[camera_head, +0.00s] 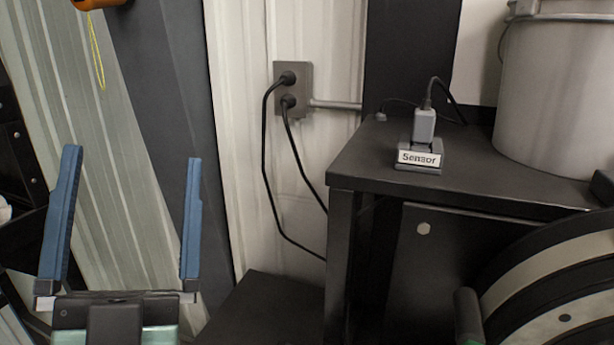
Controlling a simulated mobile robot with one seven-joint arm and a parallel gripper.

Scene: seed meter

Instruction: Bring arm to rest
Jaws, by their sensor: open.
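My gripper (127,218) is at the lower left of the head view. Its two blue fingers point up and stand wide apart, with nothing between them. It is in front of the corrugated wall and a dark slanted post, left of the dark cabinet. It looks apart from everything around it. The rest of my arm is out of view below the picture.
A dark cabinet (345,172) carries a grey sensor (424,127) in a labelled holder (419,158) and a large grey bucket (560,95). A wall outlet (293,88) has two hanging black cables. A striped wheel (560,285) is at the lower right.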

